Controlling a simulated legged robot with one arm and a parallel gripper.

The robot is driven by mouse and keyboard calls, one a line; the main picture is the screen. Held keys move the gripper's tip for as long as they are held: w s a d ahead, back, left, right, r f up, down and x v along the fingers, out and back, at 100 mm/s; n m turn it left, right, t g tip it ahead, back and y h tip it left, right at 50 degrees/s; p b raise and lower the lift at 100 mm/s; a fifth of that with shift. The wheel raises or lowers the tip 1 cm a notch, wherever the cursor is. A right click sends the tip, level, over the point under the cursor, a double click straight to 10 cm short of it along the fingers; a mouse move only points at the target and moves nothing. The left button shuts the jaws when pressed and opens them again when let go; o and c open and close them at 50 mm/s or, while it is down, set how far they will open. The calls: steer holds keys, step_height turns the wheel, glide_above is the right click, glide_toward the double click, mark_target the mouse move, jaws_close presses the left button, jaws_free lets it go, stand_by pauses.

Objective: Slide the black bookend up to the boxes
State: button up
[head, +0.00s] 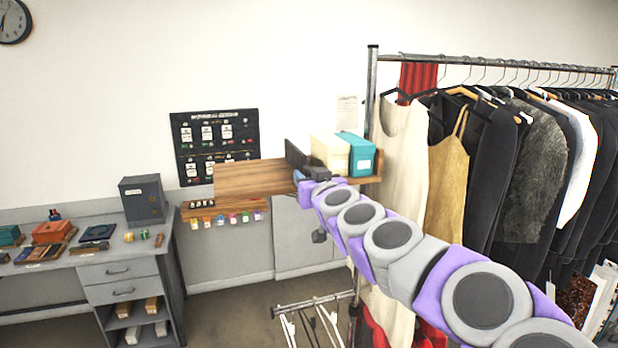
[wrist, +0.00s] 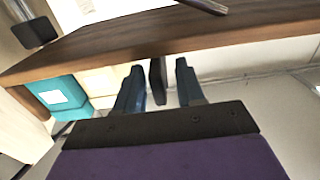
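The black bookend (head: 295,156) stands upright on the wooden wall shelf (head: 245,177), left of a cream box (head: 328,154) and a teal box (head: 358,154). In the wrist view the cream box (wrist: 98,82) and teal box (wrist: 62,95) are at left, and the shelf (wrist: 200,32) crosses above them, so that picture looks upside down. My gripper (wrist: 157,82) is open, with the bookend (wrist: 157,72) between its fingers and a gap on each side. One finger shows between bookend and cream box. In the head view my gripper (head: 312,176) partly hides the bookend's foot.
A clothes rack (head: 373,90) with hanging garments stands close right of the shelf. A pegboard-like dark panel (head: 216,145) hangs behind it. A grey desk (head: 100,270) with a grey metal box (head: 143,199) is at left. The shelf's left part is bare.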

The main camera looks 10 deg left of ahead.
jaws_close()
stand_by(0.3)
stand_by(0.3)
